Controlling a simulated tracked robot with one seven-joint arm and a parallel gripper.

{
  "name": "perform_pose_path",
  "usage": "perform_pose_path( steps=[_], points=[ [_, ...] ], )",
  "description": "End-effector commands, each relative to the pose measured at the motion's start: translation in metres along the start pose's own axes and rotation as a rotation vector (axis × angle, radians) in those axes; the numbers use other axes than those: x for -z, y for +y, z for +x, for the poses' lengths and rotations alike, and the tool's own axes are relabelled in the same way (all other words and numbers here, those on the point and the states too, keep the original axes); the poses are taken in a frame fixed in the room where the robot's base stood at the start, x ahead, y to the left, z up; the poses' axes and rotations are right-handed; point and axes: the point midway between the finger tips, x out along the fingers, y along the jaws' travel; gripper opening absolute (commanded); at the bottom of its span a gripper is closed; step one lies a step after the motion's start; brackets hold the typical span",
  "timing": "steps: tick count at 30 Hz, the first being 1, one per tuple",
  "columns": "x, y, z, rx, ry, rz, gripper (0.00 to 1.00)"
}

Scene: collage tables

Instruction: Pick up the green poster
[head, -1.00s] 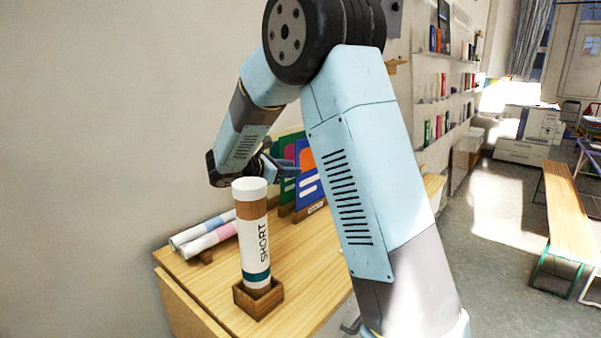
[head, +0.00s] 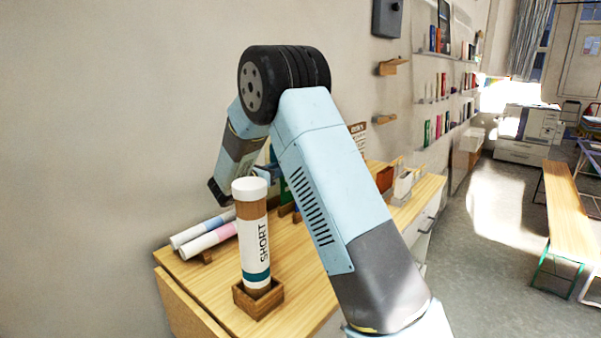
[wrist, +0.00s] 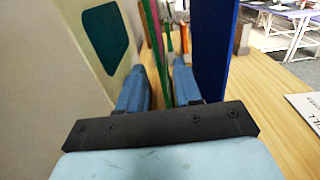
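The green poster stands on edge among other upright boards on the wooden table; in the wrist view it shows as a thin green edge (wrist: 149,35). In the head view only a green sliver (head: 285,190) shows, mostly hidden behind my arm. A thin pink edge is close beside it. My gripper (wrist: 160,70) is open, its two blue fingers apart with the thin edges between them. I cannot tell whether either finger touches the poster. In the head view the fingers are mostly hidden by my arm.
A blue board (wrist: 215,50) stands right of the fingers, and a pale board with a teal patch (wrist: 103,35) stands left. A tube labelled SHORT (head: 252,235) stands in a wooden holder near the front. Rolled sheets (head: 207,236) lie by the wall.

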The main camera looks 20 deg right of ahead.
Motion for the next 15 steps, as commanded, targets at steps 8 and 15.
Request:
perform_pose_path(
  steps=[8,15],
  points=[
    [0.0,0.0,0.014,0.0,0.0,0.001,0.34],
    [0.005,0.0,0.043,0.003,0.001,0.0,0.34]
  ],
)
